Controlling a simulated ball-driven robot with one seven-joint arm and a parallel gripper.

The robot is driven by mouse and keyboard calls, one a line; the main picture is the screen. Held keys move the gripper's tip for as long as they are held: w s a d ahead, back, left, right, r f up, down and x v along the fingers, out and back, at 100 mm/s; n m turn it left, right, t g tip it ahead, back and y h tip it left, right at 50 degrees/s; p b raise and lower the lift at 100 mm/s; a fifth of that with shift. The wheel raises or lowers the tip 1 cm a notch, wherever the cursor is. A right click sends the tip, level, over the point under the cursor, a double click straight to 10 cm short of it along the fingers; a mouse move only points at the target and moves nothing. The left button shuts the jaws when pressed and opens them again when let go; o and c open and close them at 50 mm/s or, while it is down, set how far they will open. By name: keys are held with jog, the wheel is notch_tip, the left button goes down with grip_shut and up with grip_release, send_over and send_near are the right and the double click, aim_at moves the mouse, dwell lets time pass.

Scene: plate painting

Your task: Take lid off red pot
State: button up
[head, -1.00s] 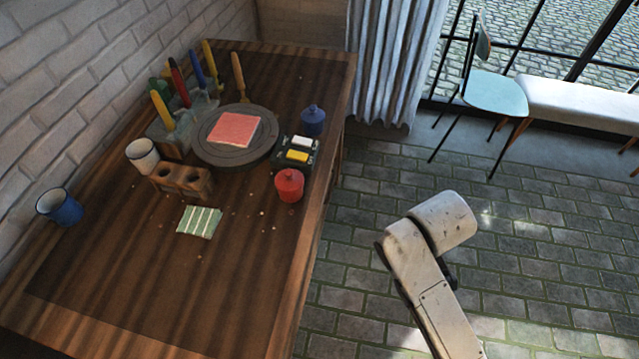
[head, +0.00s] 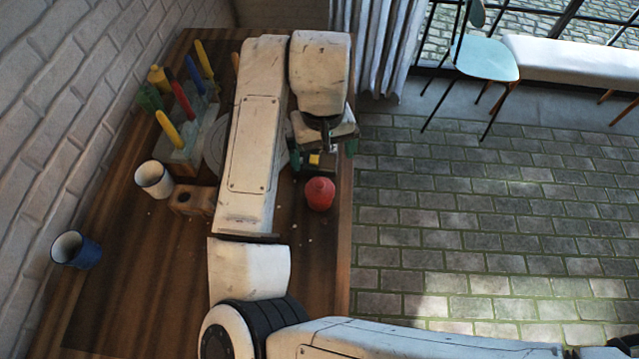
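The red pot (head: 319,198) stands upright near the right edge of the wooden table, with its red lid (head: 320,184) and small knob on top. My gripper (head: 323,155) hangs over the table just behind the pot, near the dark paint tray, apart from the lid. Its two greenish fingers show wide apart at either side, with nothing visible between them. My arm crosses the middle of the table and hides the blue pot and most of the turntable.
The dark tray with a yellow block (head: 314,160) lies behind the red pot. A tool holder (head: 185,150) with several coloured handles, a white cup (head: 154,179), a wooden block with holes (head: 192,200) and a blue mug (head: 76,250) stand left. Floor lies right of the table.

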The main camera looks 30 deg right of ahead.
send_over(320, 184)
jog(key=f, duration=0.4)
jog(key=shift+w+a+f, duration=0.1)
jog(key=shift+a+f, duration=0.15)
jog(key=shift+f, duration=0.15)
jog(key=shift+d+f+p, duration=0.15)
jog(key=shift+f+p, duration=0.2)
jog(key=shift+f, duration=1.2)
jog(key=shift+d+f+p, duration=0.15)
jog(key=shift+f+p, duration=0.15)
jog(key=shift+f, duration=1.2)
jog(key=c, duration=1.1)
